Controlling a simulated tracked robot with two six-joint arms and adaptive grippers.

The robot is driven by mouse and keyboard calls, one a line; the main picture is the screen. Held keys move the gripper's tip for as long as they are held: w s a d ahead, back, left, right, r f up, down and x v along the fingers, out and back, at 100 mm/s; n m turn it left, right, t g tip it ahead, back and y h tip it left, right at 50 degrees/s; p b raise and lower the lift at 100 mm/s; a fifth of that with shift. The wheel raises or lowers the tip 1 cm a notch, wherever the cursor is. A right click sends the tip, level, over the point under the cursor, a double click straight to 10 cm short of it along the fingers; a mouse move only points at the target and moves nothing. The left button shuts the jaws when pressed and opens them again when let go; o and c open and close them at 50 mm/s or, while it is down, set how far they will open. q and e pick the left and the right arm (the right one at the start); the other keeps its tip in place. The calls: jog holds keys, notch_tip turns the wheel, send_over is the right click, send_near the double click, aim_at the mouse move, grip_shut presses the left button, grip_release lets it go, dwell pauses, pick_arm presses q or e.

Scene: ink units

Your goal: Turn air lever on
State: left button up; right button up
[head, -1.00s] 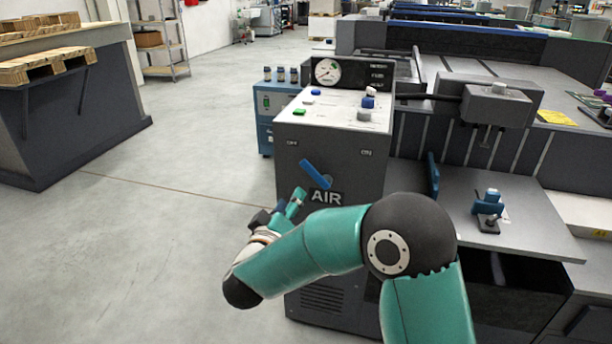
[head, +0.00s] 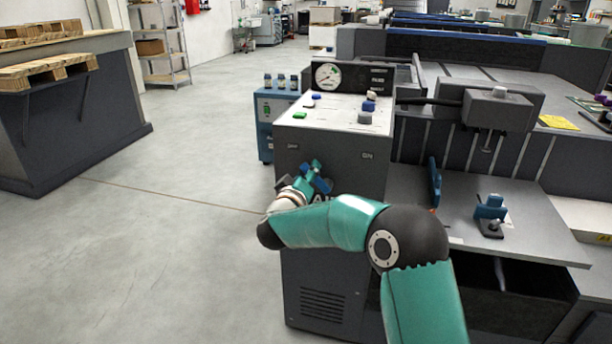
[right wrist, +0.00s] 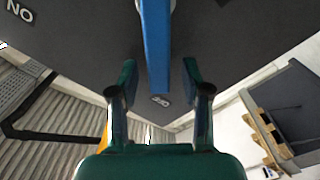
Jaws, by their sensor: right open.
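The blue air lever (head: 323,184) is on the front of the dark grey machine cabinet (head: 330,240), partly hidden by my right gripper (head: 308,176). In the right wrist view the lever (right wrist: 157,45) runs down from the top edge between the two fingers of my right gripper (right wrist: 158,82). The gripper is open, with a gap visible on both sides of the lever. The OFF label (right wrist: 160,100) shows beyond the lever's end, and the ON label (right wrist: 20,10) is at the top left. The AIR sign is mostly covered by my arm. My left gripper is not in view.
The cabinet top carries a pressure gauge (head: 328,75), a green button (head: 300,115) and several knobs. A side table with a blue clamp-like part (head: 490,208) is at the right. A small blue cabinet (head: 265,125) stands behind. The floor at the left is free.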

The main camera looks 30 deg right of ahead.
grip_shut()
jog(key=shift+a+f, duration=0.1)
jog(key=shift+w+a, duration=0.1)
jog(key=shift+a, duration=0.05)
